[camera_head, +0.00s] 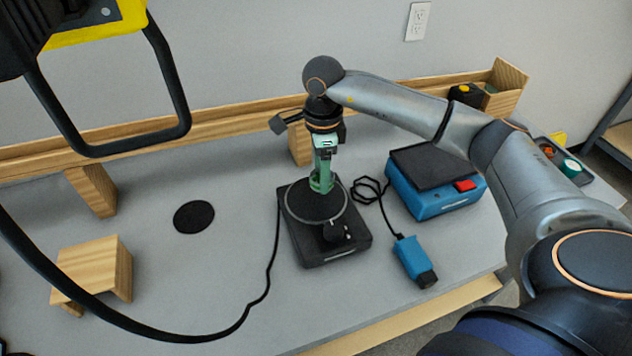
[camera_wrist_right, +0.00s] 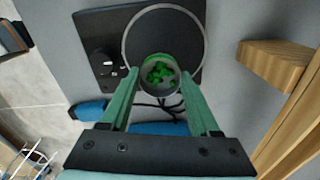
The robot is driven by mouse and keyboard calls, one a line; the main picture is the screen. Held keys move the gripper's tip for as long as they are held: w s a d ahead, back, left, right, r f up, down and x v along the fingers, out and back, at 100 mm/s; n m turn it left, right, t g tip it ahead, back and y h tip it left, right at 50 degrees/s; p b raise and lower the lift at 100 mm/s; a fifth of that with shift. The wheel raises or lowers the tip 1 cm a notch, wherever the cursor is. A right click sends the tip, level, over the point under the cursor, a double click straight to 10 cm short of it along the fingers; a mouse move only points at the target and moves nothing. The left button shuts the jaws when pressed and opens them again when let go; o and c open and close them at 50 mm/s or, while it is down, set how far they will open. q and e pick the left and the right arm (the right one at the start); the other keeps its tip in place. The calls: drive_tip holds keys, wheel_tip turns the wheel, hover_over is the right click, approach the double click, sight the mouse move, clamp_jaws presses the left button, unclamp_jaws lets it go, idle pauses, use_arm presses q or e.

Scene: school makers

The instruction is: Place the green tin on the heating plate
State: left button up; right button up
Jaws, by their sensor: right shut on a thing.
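The green tin (camera_head: 321,184) is upright between the fingers of my right gripper (camera_head: 322,172), over the back part of the round disc of the heating plate (camera_head: 309,206). In the right wrist view the tin (camera_wrist_right: 160,90) is seen from above, with green bits inside. My right gripper (camera_wrist_right: 158,80) is shut on its sides. The heating plate (camera_wrist_right: 190,27) lies beneath it. I cannot tell whether the tin's base touches the disc. My left gripper is not in view.
A blue device with a black top (camera_head: 431,201) stands right of the plate, with a blue cabled block (camera_head: 412,257) in front. A black round pad (camera_head: 194,217) and wooden block (camera_head: 95,269) lie left. A wooden rail (camera_head: 225,122) runs behind. A black loop (camera_head: 172,80) hangs upper left.

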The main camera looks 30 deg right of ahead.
sight(316, 196)
drive_tip(key=shift+w+a+f, duration=0.2)
drive_tip(key=shift+w+f, duration=0.15)
drive_tip(key=shift+f, duration=0.1)
drive_tip(key=shift+w+a+f+p, duration=0.1)
drive_tip(key=shift+f+p, duration=0.05)
drive_tip(key=shift+f, duration=0.8)
drive_tip(key=shift+w+a+f+p, duration=0.1)
drive_tip(key=shift+f+p, duration=0.05)
drive_tip(key=shift+f, duration=0.75)
drive_tip(key=shift+f, duration=0.1)
drive_tip(key=o, duration=1.3)
drive_tip(key=shift+o, duration=0.2)
wheel_tip(316, 196, up, 12)
drive_tip(key=shift+r+b, duration=0.15)
drive_tip(key=shift+b, duration=0.2)
